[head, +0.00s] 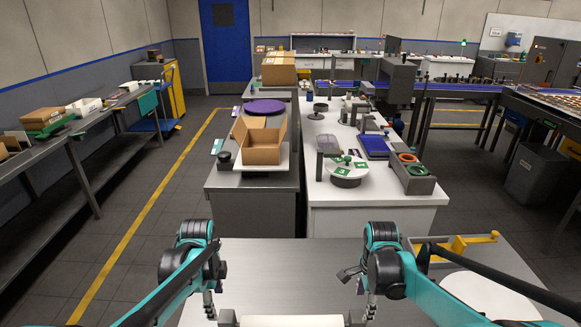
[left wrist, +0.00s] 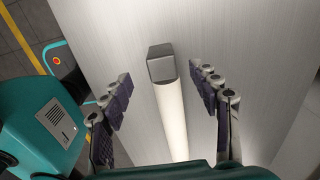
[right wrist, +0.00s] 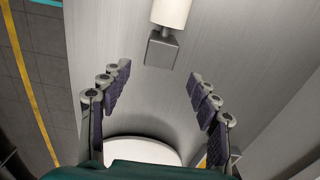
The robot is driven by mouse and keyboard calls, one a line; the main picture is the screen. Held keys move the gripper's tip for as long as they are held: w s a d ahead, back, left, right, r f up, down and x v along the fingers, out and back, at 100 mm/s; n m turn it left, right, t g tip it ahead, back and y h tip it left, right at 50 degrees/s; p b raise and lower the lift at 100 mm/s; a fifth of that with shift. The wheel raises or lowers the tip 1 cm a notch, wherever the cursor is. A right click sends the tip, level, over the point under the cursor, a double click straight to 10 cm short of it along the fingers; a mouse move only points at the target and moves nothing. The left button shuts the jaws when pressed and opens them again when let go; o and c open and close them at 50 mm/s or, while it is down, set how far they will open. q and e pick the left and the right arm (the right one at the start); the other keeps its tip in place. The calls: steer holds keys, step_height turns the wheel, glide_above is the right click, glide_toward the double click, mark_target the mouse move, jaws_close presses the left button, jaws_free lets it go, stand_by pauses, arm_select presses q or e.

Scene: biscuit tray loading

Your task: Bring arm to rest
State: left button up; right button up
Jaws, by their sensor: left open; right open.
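My left gripper (head: 208,302) is over the steel worktop (head: 290,265), at the left end of a white roller (head: 290,321) with grey ends. In the left wrist view, the left gripper (left wrist: 160,77) is open, with its fingers apart on either side of the roller's grey end block (left wrist: 160,66); no contact is visible. My right gripper (head: 368,303) is near the roller's right end. In the right wrist view, the right gripper (right wrist: 158,76) is open and empty, with the other grey end block (right wrist: 161,48) just beyond its fingertips. The roller's near side is cut off in the head view.
A white round plate (head: 490,298) and a yellow bracket (head: 465,243) are on the right of the worktop. Ahead stand a grey bench with an open cardboard box (head: 262,150) and a white bench (head: 370,205) with trays and tools.

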arm_select(q)
steer(key=s+d+r+n+t, duration=0.1)
steer(key=s+r+n+t, duration=0.2)
steer(key=s+n, duration=0.4)
steer(key=s+d+r+n+t, duration=0.1)
steer(key=s+r+n+t, duration=0.2)
steer(key=s+n, duration=0.5)
steer(key=shift+s+d+r+n+t, duration=0.25)
steer(key=shift+n+t, duration=0.35)
steer(key=shift+n, duration=0.8)
arm_select(e)
steer(key=s+a+r+n+t, duration=0.1)
steer(key=s+r+n+t, duration=0.2)
steer(key=s+n, duration=0.4)
steer(key=s+a+r+n+t, duration=0.1)
steer(key=s+r+n+t, duration=0.3)
steer(key=s+n, duration=0.4)
steer(key=shift+s+a+n, duration=0.25)
steer(key=shift+s+n, duration=0.05)
steer(key=shift+n, duration=1.1)
arm_select(q)
steer(key=shift+f, duration=0.1)
arm_select(e)
steer(key=shift+r, duration=0.1)
